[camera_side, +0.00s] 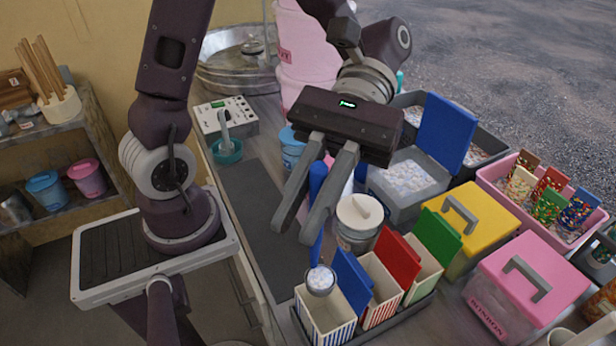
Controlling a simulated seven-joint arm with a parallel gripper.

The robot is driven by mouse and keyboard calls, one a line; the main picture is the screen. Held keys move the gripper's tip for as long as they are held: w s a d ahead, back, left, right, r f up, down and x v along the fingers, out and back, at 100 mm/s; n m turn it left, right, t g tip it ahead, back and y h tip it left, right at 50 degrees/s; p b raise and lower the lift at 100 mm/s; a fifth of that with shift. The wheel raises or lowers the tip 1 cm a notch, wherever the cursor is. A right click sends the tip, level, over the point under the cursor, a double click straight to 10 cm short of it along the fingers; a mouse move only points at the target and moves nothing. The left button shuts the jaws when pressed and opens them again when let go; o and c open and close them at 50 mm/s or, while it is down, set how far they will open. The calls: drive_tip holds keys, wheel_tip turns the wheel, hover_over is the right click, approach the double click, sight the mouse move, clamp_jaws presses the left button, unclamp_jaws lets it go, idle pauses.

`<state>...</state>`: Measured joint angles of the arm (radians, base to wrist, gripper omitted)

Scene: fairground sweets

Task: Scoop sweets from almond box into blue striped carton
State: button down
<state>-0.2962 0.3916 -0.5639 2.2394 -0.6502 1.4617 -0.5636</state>
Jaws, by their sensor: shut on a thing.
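My gripper (298,229) is shut on the blue handle of a scoop (317,245), which hangs down steeply. The scoop's round bowl (320,282) is full of white sweets and is over the mouth of the blue striped carton (325,324). I cannot tell whether the bowl's underside touches the rim. This carton is white with blue stripes and its blue flap stands open. An open grey box (409,203) with a raised blue lid (446,132) holds pale sweets behind my gripper. It looks like the almond box, but I see no readable label on it.
A red striped carton (377,305) and a green-flapped carton (423,281) stand beside the blue one in a dark tray (409,313). Yellow (471,219) and pink (526,281) lidded boxes are at right. The dark mat (262,215) is clear.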

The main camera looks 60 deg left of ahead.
drive_tip(key=w+d+f+n+g+y, duration=0.3)
drive_tip(key=w+d+f+n, duration=0.5)
drive_tip(key=d, duration=0.4)
drive_tip(key=shift+w+f+n+g+y, duration=0.3)
drive_tip(key=shift+w+f+n+g, duration=0.1)
drive_tip(key=shift+f+n+g, duration=0.5)
drive_tip(key=s+a+r+m+t+h, duration=0.1)
drive_tip(key=s+a+r+m, duration=0.2)
drive_tip(key=a, duration=0.1)
drive_tip(key=s+a+r+m+t+h, duration=0.1)
drive_tip(key=s+a+r+m+t, duration=0.1)
drive_tip(key=s+a+r+m, duration=0.1)
drive_tip(key=s+a+r+m+t+h, duration=0.1)
drive_tip(key=s+a+r+m+t, duration=0.1)
drive_tip(key=a, duration=0.3)
drive_tip(key=shift+s+a+r+m+h, duration=0.15)
drive_tip(key=shift+s+r+m, duration=0.1)
drive_tip(key=shift+r+m, duration=0.2)
drive_tip(key=shift+s+d+r+m+h, duration=0.1)
drive_tip(key=shift+s+r+m+h, duration=0.1)
drive_tip(key=shift+r+m, duration=0.25)
